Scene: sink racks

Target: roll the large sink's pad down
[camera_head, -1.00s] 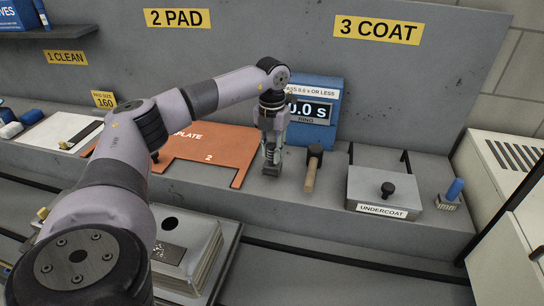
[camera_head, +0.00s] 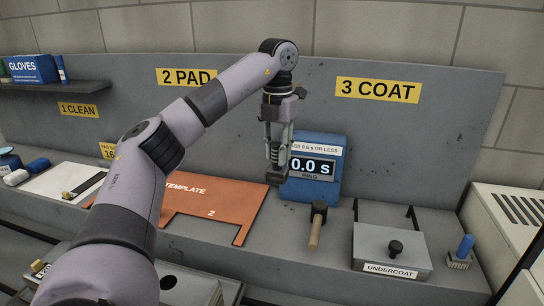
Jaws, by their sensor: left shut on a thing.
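My left gripper (camera_head: 277,139) points down above the bench, in front of the ring display. It is shut on a small dark tool (camera_head: 278,178), probably a roller; the fingers hide much of it. The tool looks raised off the bench. The metal sink (camera_head: 198,289) is at the bottom left, cut by the picture's lower edge and partly behind my left arm. I cannot make out its pad in this view. My right gripper is not in view.
An orange template (camera_head: 212,208) lies left of the tool. A blue ring display (camera_head: 315,165) stands behind it. A wooden-handled mallet (camera_head: 315,230), an undercoat tray (camera_head: 390,247) and a blue-handled brush (camera_head: 461,252) are to the right. A shelf with a gloves box (camera_head: 32,69) is at the left.

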